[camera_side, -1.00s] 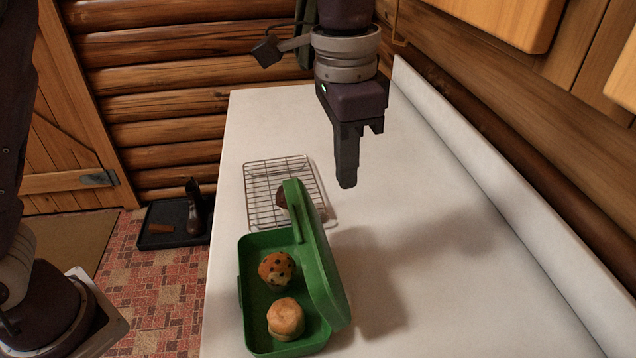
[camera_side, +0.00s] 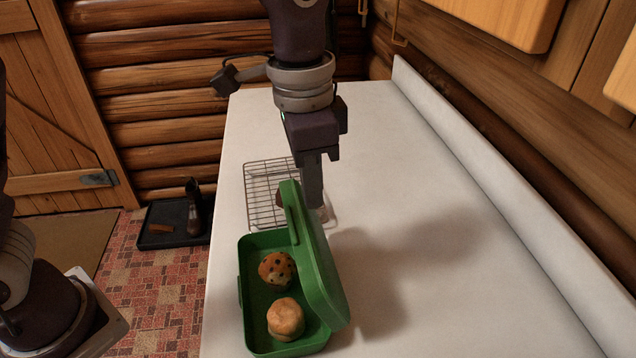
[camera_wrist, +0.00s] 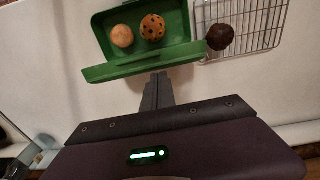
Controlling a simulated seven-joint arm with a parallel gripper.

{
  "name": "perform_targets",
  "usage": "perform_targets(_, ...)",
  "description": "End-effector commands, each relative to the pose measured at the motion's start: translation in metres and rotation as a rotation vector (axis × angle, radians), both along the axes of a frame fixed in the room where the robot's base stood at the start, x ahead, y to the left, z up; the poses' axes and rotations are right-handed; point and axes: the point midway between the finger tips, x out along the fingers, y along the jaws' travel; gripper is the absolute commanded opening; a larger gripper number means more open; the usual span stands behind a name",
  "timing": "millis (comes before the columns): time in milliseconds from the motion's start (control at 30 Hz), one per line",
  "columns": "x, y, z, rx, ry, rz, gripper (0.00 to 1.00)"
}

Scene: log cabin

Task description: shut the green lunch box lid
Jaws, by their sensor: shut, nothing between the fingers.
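The green lunch box (camera_side: 246,318) stands on the counter with its lid (camera_side: 323,270) raised, roughly upright and tilted a little outward to the right. A chocolate-chip muffin (camera_side: 277,268) and a plain bun (camera_side: 285,318) lie inside; the bun (camera_wrist: 122,36) and muffin (camera_wrist: 152,27) also show in the wrist view. My gripper (camera_side: 315,203) is shut and empty, pointing down just behind the lid's far end. In the wrist view its fingertips (camera_wrist: 157,80) are close to the outer side of the lid (camera_wrist: 140,66). I cannot tell whether they touch it.
A wire rack (camera_side: 268,190) with a dark muffin (camera_wrist: 220,37) lies beyond the box. The white counter (camera_side: 450,240) is clear to the right, up to a raised back edge (camera_side: 520,180). A dark tray with boots (camera_side: 172,224) is on the floor.

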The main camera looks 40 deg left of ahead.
Motion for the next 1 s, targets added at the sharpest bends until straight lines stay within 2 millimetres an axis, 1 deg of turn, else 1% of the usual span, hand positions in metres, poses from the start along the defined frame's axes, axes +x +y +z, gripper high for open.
perform_targets(267, -0.024, 0.021, -0.003, 0.001, 0.001, 0.001, 0.00)
perform_targets(467, -0.046, 0.039, -0.013, 0.001, 0.001, 0.002, 0.00)
perform_targets(667, -0.066, 0.057, -0.028, 0.000, 0.002, 0.002, 0.00)
perform_targets(1000, -0.093, 0.079, -0.062, 0.001, 0.003, 0.000, 0.00)
